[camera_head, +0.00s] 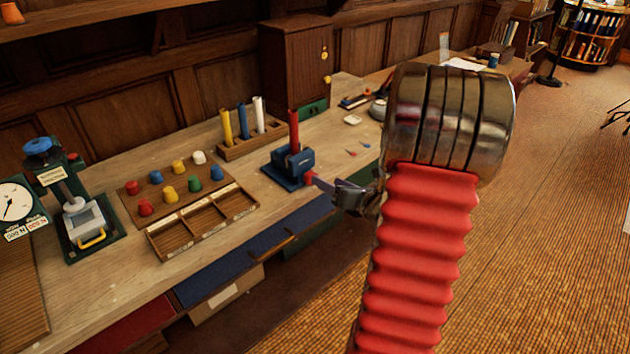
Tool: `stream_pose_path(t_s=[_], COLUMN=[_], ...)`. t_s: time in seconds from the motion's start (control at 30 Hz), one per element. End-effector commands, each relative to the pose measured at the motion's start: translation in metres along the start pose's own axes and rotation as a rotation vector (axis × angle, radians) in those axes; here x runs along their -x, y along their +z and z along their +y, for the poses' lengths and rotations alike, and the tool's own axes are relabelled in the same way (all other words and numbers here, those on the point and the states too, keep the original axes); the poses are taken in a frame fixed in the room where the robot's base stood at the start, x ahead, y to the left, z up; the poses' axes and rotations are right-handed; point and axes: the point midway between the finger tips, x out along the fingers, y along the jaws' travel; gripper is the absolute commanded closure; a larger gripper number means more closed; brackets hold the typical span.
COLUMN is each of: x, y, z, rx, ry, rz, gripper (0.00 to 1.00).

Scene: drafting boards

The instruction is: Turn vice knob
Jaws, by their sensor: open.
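A small blue vice (285,167) stands on the bench near its front edge. A red rod (294,128) stands upright in it. A small red knob (309,177) sits on the vice's right side, towards the front. My gripper (321,184) is just right of the knob, with its fingers pointing left at it. It is open. I cannot tell whether the fingers touch the knob or reach around it. My red bellows arm hides part of the room to the right.
A wooden rack (240,150) with yellow, blue and white rods stands behind the vice. A board (130,203) with several coloured pegs and a compartment tray (168,241) lie to the left. A green press (108,232) stands farther left. Small darts (351,153) and a white dish (353,120) lie behind my gripper.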

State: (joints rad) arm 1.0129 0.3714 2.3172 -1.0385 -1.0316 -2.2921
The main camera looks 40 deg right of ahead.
Motion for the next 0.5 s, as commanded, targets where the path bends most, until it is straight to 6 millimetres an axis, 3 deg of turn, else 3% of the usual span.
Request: stream_pose_path(t_s=[0.2, 0.5], x=[0.028, 0.061], y=[-0.026, -0.041], z=[-0.029, -0.040], rx=[0.216, 0.389], ry=[0.130, 0.224], rz=[-0.086, -0.217], gripper=[0.45, 0.45])
